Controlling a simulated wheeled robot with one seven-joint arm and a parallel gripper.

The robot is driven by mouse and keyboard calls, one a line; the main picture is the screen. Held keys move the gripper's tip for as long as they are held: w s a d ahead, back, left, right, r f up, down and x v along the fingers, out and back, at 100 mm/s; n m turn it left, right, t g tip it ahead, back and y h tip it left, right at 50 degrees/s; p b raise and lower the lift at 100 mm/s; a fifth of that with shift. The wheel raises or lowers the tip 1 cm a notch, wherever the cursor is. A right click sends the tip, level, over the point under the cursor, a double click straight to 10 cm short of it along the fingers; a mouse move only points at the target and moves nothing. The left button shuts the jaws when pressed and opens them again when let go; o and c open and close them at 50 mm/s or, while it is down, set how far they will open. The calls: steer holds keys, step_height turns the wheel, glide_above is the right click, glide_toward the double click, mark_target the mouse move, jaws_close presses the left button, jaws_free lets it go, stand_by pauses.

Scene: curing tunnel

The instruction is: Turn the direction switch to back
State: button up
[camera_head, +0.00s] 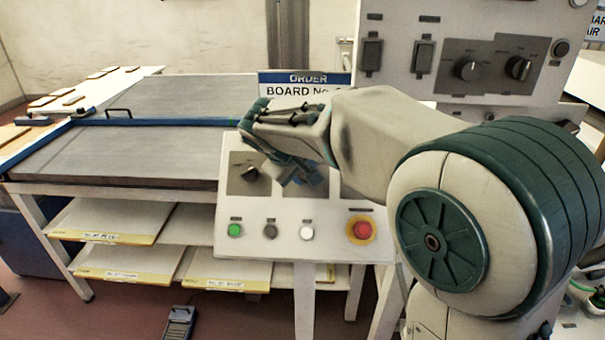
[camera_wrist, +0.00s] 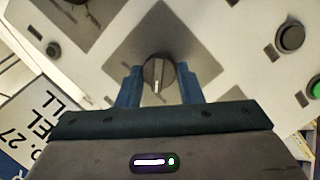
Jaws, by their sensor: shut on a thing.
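A dark round switch knob (camera_wrist: 158,72) sits on a grey plate (camera_wrist: 160,34) in the wrist view. Its pale pointer line points down in that view. My gripper (camera_wrist: 159,88) has its two blue fingers on either side of this knob and is shut on it. I cannot read a label that names it as the direction switch. In the head view my gripper (camera_head: 306,178) reaches down to the sloping white control panel (camera_head: 225,205) and hides the knob it holds. Another dark knob (camera_head: 250,173) shows on a grey plate left of my gripper.
Below are a green button (camera_head: 235,230), a dark button (camera_head: 270,231), a white button (camera_head: 307,233) and a red stop button (camera_head: 361,229). An upright panel (camera_head: 460,20) with more knobs stands behind my arm. A conveyor table (camera_head: 120,155) is at left.

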steer(key=shift+n, duration=0.6)
steer(key=o, duration=1)
steer(key=v, duration=1.4)
steer(key=shift+s+a+f+b, duration=0.1)
steer(key=shift+s+f+b, duration=0.15)
steer(key=shift+b, duration=0.1)
steer(key=s+d+f+m+g, duration=0.1)
steer(key=s+d+f+m, duration=0.2)
steer(key=d, duration=0.4)
steer(key=s+d+f+m+g, duration=0.1)
steer(key=s+d+f+g, duration=0.15)
steer(key=d+f, duration=0.35)
steer(key=s+d+f+m+y, duration=0.1)
steer(key=s+d+f+m, duration=0.1)
steer(key=s+f, duration=0.1)
steer(key=s+d+f+m+y, duration=0.1)
steer(key=s+d+f, duration=0.1)
steer(key=s, duration=0.3)
steer(key=s+d+f+m+y+p, duration=0.1)
steer(key=s+d+f+m, duration=0.1)
steer(key=s+d+f, duration=0.1)
steer(key=shift+s+f+m+g, duration=0.15)
steer(key=shift+s+f+g, duration=0.1)
steer(key=shift+f, duration=0.2)
steer(key=shift+s+f+m+g, duration=0.15)
steer(key=shift+s+f, duration=0.1)
steer(key=shift+f, duration=0.25)
